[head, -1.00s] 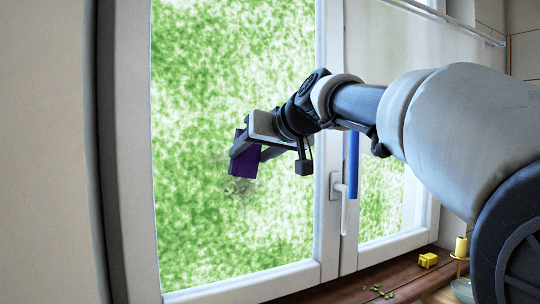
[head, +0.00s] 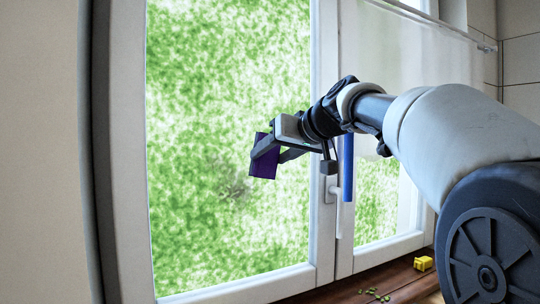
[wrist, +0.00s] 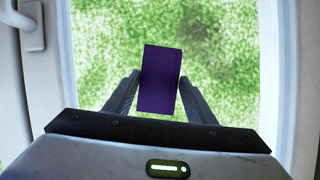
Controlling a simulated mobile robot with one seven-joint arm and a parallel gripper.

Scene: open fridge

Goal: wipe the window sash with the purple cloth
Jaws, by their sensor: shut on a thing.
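The window sash (head: 128,150) is a white frame around a green-mottled pane, with a white handle (head: 332,196) on its right side. A dark smudge (head: 236,188) shows on the pane, and also in the wrist view (wrist: 208,30). My gripper (head: 268,152) is shut on the purple cloth (head: 264,164), up and to the right of the smudge in the head view. In the wrist view the cloth (wrist: 160,80) is a stiff-looking rectangle between the fingers. I cannot tell whether it touches the pane.
A blue upright strip (head: 348,168) is near the handle. A brown sill (head: 400,275) below holds a yellow block (head: 423,263) and several green bits (head: 375,295). A second pane is behind my arm on the right. A wall (head: 40,150) is at the left.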

